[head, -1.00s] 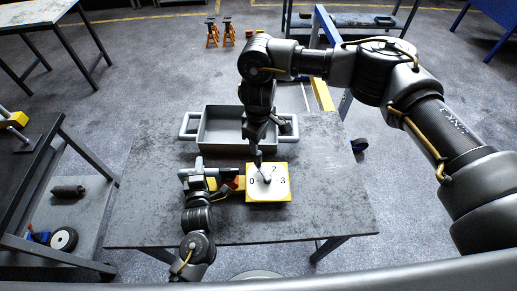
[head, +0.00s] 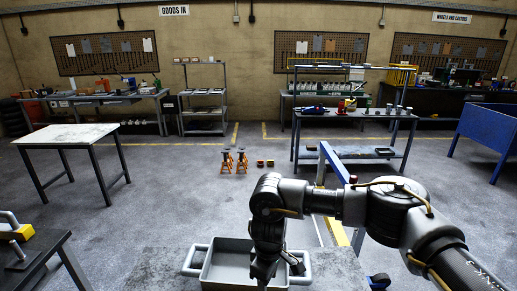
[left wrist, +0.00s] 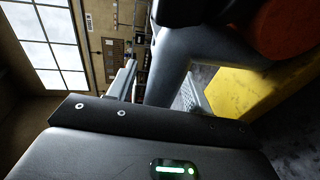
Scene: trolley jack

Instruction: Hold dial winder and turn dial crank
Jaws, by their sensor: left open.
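The numbered dial and its crank are below the bottom edge of the head view. In the left wrist view, a grey bar (left wrist: 168,72), apparently part of the dial winder, passes between the fingers of my left gripper (left wrist: 157,89). This gripper is open; I cannot tell whether a finger touches the bar. A yellow part (left wrist: 240,92) and a rounded red part (left wrist: 290,35) lie close on the right of that view.
A grey tray (head: 207,272) with side handles stands on the worktable (head: 155,270) beside my right wrist. Orange jack stands (head: 242,162) are on the floor beyond. A pale table (head: 68,133) stands left, a shelved bench (head: 350,152) behind.

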